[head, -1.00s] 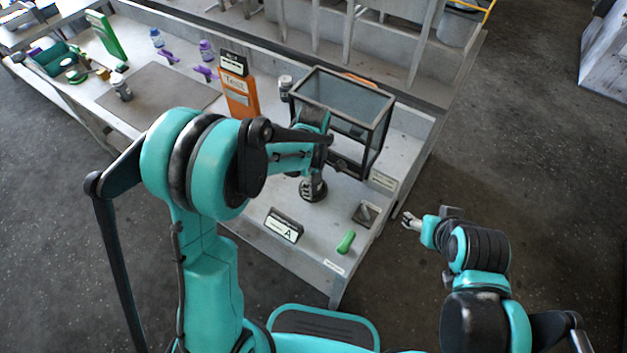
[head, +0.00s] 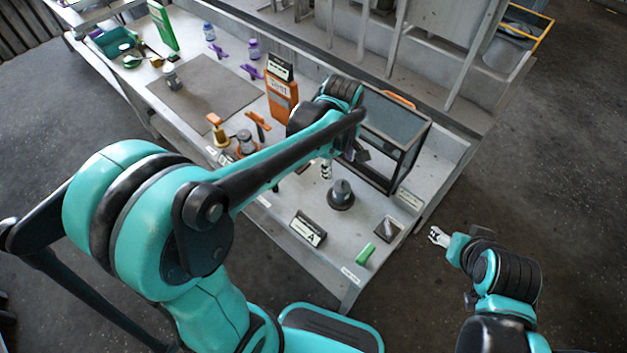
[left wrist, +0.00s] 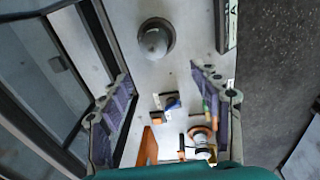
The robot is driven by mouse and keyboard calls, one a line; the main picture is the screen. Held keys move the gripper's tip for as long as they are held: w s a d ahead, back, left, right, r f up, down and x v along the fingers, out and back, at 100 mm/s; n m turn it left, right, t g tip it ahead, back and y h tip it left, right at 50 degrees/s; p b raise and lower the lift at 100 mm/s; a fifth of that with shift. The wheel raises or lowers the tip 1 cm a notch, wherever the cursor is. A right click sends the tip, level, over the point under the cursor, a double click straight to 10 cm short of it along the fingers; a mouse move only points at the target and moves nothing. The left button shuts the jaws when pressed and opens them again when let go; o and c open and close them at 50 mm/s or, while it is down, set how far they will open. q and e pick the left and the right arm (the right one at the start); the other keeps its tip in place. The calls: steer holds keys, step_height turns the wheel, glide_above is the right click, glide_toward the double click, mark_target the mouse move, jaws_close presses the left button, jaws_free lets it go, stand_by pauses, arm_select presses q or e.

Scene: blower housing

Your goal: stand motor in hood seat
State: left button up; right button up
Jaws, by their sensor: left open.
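A grey, dome-topped piece, which looks like the motor (head: 341,190), stands upright on the bench in a dark round base that looks like the hood (head: 342,204). In the left wrist view, the grey dome (left wrist: 154,42) sits inside the dark ring (left wrist: 169,40), seen from above; how deep it sits cannot be told. My left gripper (head: 341,163) is open and empty, just behind and above the motor, apart from it. Its two fingers stand wide apart in the left wrist view (left wrist: 165,95). My right gripper (head: 438,237) hangs off the bench's right side; its finger opening is unclear.
A glass-walled, dark-framed box (head: 397,140) stands close behind my left gripper. An orange test unit (head: 282,98), a sign marked A (head: 308,229), a green piece (head: 366,254) and a small dark tray (head: 388,229) surround the motor. A grey mat (head: 205,95) lies further left.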

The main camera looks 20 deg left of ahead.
arm_select(q)
steer(key=s+a+r+m+t, duration=0.2)
steer(key=s+a+m+t, duration=0.1)
steer(key=s+m, duration=0.3)
steer(key=s+a+r+m+t, duration=0.2)
steer(key=s+a+m+t, duration=0.1)
steer(key=s+m, duration=0.4)
steer(key=shift+s+r, duration=0.2)
steer(key=shift+s, duration=0.15)
steer(key=shift+f, duration=0.1)
